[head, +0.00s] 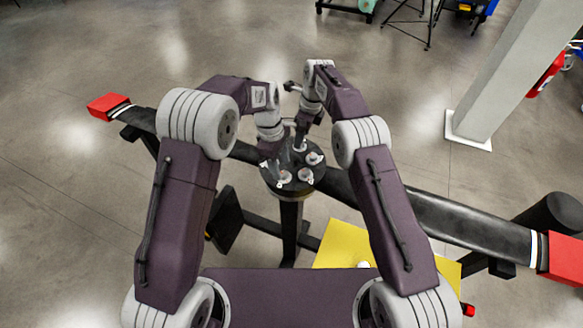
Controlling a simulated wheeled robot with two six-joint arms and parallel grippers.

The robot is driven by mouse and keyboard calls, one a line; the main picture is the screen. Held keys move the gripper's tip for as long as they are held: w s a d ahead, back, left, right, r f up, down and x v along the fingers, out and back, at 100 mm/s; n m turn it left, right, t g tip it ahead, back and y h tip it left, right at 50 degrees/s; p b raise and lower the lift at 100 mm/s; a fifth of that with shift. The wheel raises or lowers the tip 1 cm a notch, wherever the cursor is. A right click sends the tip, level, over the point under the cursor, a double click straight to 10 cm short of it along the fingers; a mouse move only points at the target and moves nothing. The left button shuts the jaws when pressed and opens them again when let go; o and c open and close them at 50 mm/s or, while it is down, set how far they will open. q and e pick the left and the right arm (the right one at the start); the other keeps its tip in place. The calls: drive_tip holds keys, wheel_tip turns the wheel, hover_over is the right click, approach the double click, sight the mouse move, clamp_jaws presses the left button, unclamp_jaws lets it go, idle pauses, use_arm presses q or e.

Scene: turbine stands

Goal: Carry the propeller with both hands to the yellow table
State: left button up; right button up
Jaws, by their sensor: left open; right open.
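The propeller (440,212) is a long dark beam with red tips and white bands, lying across the view from upper left to lower right. Its round dark hub (293,186) has several pale fittings on top and sits over a dark stand. My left gripper (271,160) is open over the left side of the hub. My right gripper (300,143) is open at the hub's far side, close to the left one. Whether either touches the hub is hard to tell. The yellow table (342,242) is below the hub, partly hidden by my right arm and body.
The dark stand (290,225) has a post and spreading legs under the propeller. A white pillar (497,75) stands at upper right. A green-topped trolley and a dark tripod frame are at the top. Grey floor is clear at left and upper middle.

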sight(283, 173)
use_arm(q)
drive_tip(key=shift+s+d+f, duration=0.1)
drive_tip(key=shift+d+f, duration=0.05)
drive_tip(key=shift+f, duration=0.6)
drive_tip(key=shift+d+f, duration=0.15)
drive_tip(key=shift+f, duration=0.6)
use_arm(e)
drive_tip(key=shift+w+a+f, duration=0.1)
drive_tip(key=shift+a+f, duration=0.05)
drive_tip(key=shift+f, duration=1.35)
use_arm(q)
drive_tip(key=shift+c, duration=0.3)
use_arm(e)
drive_tip(key=shift+c, duration=0.3)
use_arm(q)
clamp_jaws()
use_arm(e)
clamp_jaws()
use_arm(q)
drive_tip(key=shift+a, duration=0.1)
